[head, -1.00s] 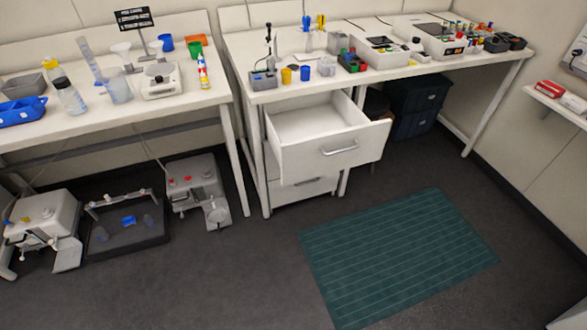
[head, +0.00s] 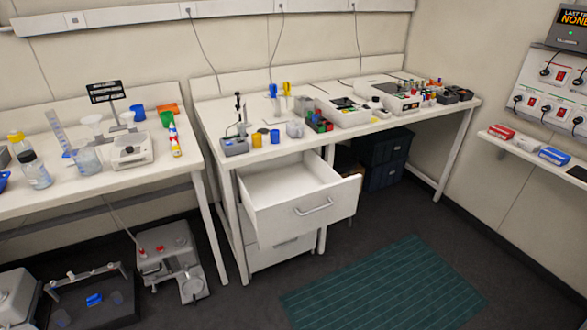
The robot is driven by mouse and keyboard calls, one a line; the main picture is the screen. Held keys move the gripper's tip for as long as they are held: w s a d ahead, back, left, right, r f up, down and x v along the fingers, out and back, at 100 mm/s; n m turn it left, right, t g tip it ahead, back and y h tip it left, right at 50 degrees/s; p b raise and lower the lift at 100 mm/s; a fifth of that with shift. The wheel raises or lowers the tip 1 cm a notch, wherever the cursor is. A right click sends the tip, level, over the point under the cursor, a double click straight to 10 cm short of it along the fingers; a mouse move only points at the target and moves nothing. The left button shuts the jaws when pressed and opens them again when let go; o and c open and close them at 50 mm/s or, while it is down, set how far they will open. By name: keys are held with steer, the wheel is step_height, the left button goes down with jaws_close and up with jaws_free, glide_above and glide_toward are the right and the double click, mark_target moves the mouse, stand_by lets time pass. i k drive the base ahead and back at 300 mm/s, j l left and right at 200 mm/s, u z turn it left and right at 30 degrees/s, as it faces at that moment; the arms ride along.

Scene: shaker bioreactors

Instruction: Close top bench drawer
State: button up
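The top bench drawer (head: 309,213) is pulled well out from under the right-hand bench (head: 262,146). It is white, with a metal bar handle (head: 314,207) on its front. Its inside looks empty. A lower drawer (head: 280,250) below it looks shut. My gripper is not in the head view, so its state is hidden.
A green mat (head: 385,285) lies on the floor in front of the drawer. Dark storage boxes (head: 385,160) stand under the bench to the right. Lab devices sit on the floor at left, including a white machine (head: 170,262). The dark floor around the mat is clear.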

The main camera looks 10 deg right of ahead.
mark_target(289, 183)
steer(key=i+l+u, duration=0.25)
steer(key=i, duration=0.3)
steer(key=i+l+u, duration=0.1)
steer(key=i+u, duration=0.2)
steer(key=i, duration=0.2)
